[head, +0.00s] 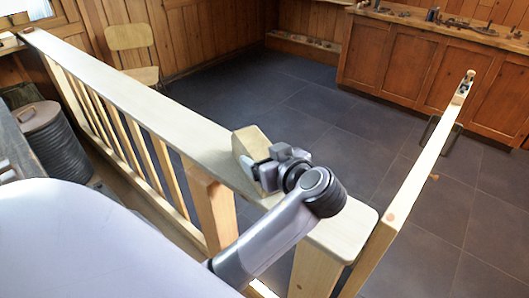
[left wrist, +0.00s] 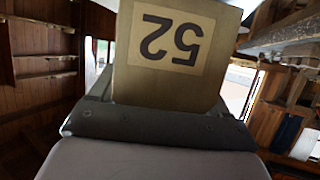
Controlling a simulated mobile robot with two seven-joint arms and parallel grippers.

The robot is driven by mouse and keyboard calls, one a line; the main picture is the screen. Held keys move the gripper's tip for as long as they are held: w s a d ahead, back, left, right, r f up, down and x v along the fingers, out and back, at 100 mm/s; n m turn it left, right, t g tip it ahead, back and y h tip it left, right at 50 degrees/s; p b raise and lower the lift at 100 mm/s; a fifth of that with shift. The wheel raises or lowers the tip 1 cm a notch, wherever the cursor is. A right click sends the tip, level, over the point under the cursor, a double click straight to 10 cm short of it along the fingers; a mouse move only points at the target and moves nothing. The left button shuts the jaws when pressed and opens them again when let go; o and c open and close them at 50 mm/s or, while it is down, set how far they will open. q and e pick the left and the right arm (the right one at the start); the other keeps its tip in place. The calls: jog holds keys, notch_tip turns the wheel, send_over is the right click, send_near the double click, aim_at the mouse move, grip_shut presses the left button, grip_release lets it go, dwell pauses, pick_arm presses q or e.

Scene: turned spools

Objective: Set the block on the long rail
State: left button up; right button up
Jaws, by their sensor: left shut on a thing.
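The long rail (head: 130,95) is a pale, flat-topped wooden rail on balusters, running from the upper left to the lower right in the head view. The block (head: 255,139) is a light wooden piece over the middle right part of the rail. In the left wrist view the block (left wrist: 165,75) shows a pale label with an upside-down "52". My left gripper (head: 262,168) is shut on the block, and my arm hides part of the rail. I cannot tell whether the block touches the rail. My right gripper is in neither view.
A second, narrower rail (head: 430,150) runs up at the right, with a small metal tool (head: 464,87) at its far end. A chair (head: 131,47) and a wooden cabinet (head: 420,65) stand behind. A dark ribbed drum (head: 58,142) is at the left. The tiled floor between is clear.

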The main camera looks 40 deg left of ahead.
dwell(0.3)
pick_arm(q)
jog(key=shift+f, duration=0.2)
jog(key=o, duration=1.3)
jog(key=shift+s, duration=0.1)
jog(key=shift+c, duration=0.2)
